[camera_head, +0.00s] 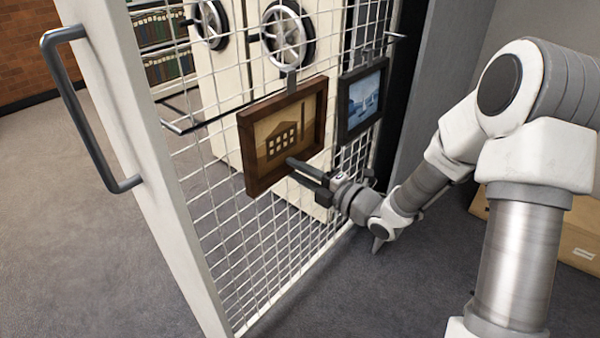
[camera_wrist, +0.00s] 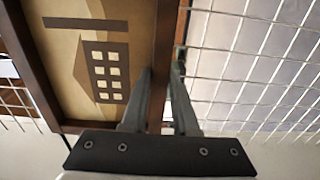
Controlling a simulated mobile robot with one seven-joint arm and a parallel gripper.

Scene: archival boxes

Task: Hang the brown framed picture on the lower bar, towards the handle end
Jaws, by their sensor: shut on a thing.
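The brown framed picture (camera_head: 283,136), a building on tan, is upright in front of the white mesh panel. My gripper (camera_head: 293,169) is shut on its lower frame edge. In the wrist view, the gripper's fingers (camera_wrist: 163,72) sit on either side of one frame edge of the picture (camera_wrist: 60,75). A grey hook (camera_head: 291,82) stands up from the frame's top, close to the dark lower bar (camera_head: 215,116). I cannot tell whether it is over the bar. The grey handle (camera_head: 75,115) is on the panel's near left edge post.
A dark-framed blue picture (camera_head: 362,100) hangs just right of the brown one. A stub (camera_head: 187,22) sticks out higher on the mesh. Wheeled cream shelving (camera_head: 240,75) stands behind the panel. A cardboard box (camera_head: 580,235) is at right. The mesh left of the brown picture is clear.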

